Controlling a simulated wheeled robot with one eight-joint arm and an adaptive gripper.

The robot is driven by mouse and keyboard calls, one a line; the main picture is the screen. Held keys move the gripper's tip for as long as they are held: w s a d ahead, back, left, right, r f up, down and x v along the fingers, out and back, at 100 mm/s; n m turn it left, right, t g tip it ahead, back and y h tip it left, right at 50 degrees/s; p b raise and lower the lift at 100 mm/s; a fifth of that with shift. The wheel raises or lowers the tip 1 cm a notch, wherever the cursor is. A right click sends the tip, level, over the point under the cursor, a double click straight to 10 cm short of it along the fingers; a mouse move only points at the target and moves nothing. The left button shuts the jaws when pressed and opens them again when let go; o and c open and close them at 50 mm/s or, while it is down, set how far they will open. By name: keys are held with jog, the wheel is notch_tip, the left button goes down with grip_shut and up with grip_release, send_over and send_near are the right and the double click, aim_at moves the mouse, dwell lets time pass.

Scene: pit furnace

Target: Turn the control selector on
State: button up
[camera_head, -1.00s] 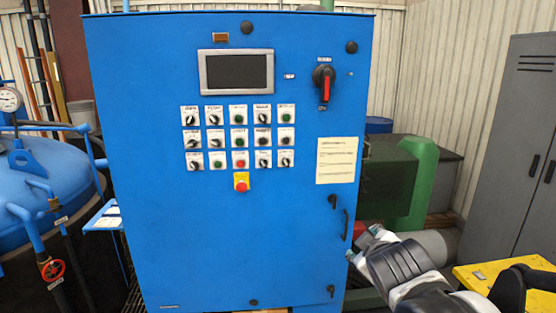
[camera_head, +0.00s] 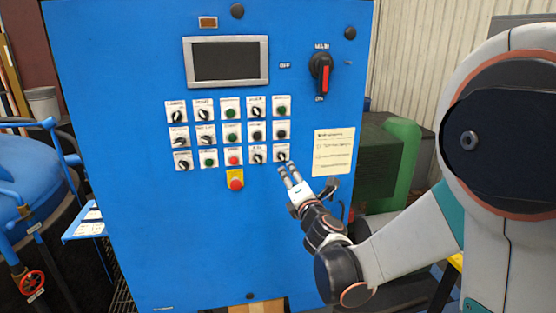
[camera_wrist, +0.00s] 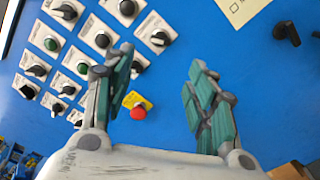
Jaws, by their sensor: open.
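The blue control cabinet (camera_head: 110,220) carries a grid of small selectors and buttons on white label plates; the labels are too small to read, so I cannot tell which is the control selector. A black selector (camera_head: 282,156) at the lower right of the grid is closest to my gripper (camera_head: 288,172). In the wrist view this selector (camera_wrist: 158,37) lies just beyond the fingertips. My gripper (camera_wrist: 163,62) is open and empty, its two green-padded fingers pointing at the panel. Whether a fingertip touches the panel cannot be told.
A red emergency button (camera_head: 235,183) on a yellow plate sits below the grid. A paper notice (camera_head: 333,152) is right of it. A black rotary switch with a red handle (camera_head: 321,72) and a screen (camera_head: 226,61) are above. A blue tank (camera_head: 25,180) stands left.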

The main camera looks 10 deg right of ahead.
aim_at(283, 159)
jog(key=w+b, duration=0.1)
jog(key=w, duration=1.2)
jog(key=shift+c, duration=0.3)
jog(key=c, duration=1)
